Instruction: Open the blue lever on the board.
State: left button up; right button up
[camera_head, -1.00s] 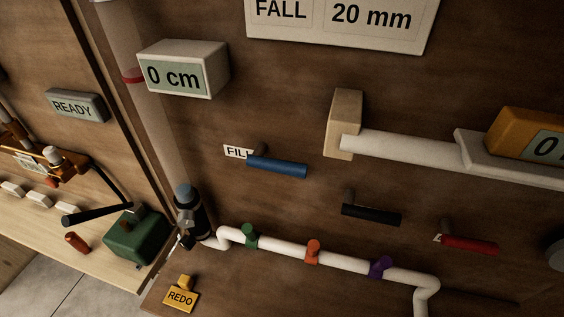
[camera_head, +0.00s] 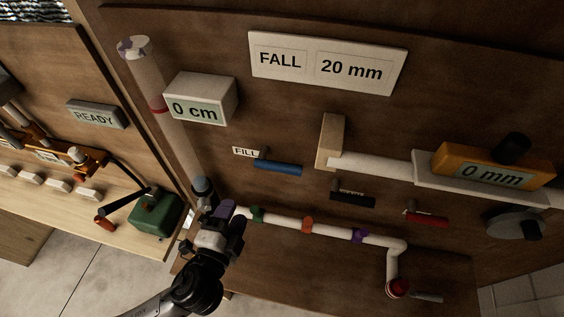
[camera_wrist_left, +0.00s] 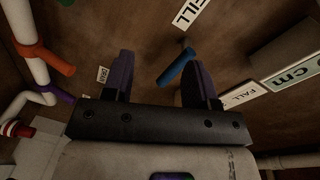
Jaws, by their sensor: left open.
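The blue lever (camera_head: 278,168) is a short blue bar on the brown wooden board, beside a white FILL label (camera_head: 246,152). It sticks out roughly level, slanting slightly down to the right in the head view. My left gripper (camera_head: 226,212) is open and empty, below and left of the lever in the head view. In the left wrist view, the blue lever (camera_wrist_left: 177,67) shows beyond the open gap between the dark purple fingers (camera_wrist_left: 160,78), nearer the right finger. It appears apart from both fingers. My right gripper is not in view.
A white pipe (camera_head: 285,222) with green, orange and purple handles runs below the lever. A black lever (camera_head: 352,200) and a red lever (camera_head: 427,219) are to the right. An upright clear tube (camera_head: 172,140) stands left, with a 0 cm display (camera_head: 198,105) beside it.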

aim_at(285, 172)
pick_arm(q)
jog(key=s+d+r+m+h, duration=0.2)
jog(key=d+r+m+h, duration=0.25)
jog(key=m+h, duration=0.3)
jog(key=shift+m+y, duration=0.45)
jog(key=p+x, duration=0.1)
jog(key=x, duration=1.1)
jog(key=shift+w+d+f+p, duration=0.1)
jog(key=shift+d+p, duration=0.05)
jog(key=shift+p, duration=0.2)
jog(key=shift+w+d, duration=0.35)
jog(key=shift+w, duration=0.2)
jog(key=c, duration=0.9)
grip_shut()
